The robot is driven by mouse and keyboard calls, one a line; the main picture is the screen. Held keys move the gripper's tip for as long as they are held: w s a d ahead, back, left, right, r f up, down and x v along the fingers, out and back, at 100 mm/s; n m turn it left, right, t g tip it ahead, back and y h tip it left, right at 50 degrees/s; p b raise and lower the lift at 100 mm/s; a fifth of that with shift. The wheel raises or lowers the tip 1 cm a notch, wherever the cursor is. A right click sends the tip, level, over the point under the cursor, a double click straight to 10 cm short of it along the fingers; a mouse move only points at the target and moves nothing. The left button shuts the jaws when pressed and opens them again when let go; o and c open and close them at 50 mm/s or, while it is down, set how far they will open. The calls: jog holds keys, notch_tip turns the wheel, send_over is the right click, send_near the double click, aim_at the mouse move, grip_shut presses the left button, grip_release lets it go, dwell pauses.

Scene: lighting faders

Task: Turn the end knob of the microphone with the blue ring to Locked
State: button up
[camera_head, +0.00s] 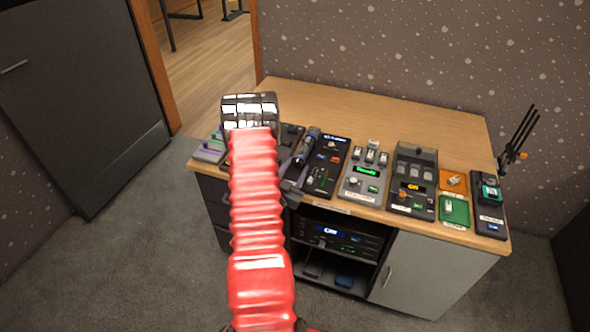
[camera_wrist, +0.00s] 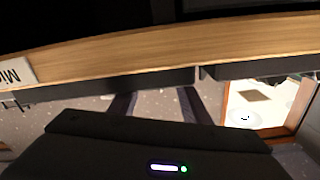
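A dark handheld microphone (camera_head: 305,147) lies tilted in a stand on the desk, just right of my arm in the head view. A bluish tint shows on its body, but I cannot make out a clear ring, the end knob or its setting. My gripper (camera_wrist: 160,100) shows in the wrist view as two dark fingers that stand apart with nothing seen between them. In the head view its tips are hidden behind my wrist. The wrist view looks upside down at the desk's front edge, and no microphone can be made out there.
The wooden desk (camera_head: 440,120) carries a row of devices: a panel with a green display (camera_head: 367,171), a fader box (camera_head: 412,180), a green pad (camera_head: 454,210) and a black handset (camera_head: 489,205). A rack (camera_head: 335,238) sits underneath. The desk's back is clear.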

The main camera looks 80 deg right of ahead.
jog(key=shift+o, duration=0.2)
jog(key=w+a, duration=0.1)
jog(key=a, duration=1.2)
jog(key=shift+w+a, duration=0.2)
jog(key=shift+a, duration=0.2)
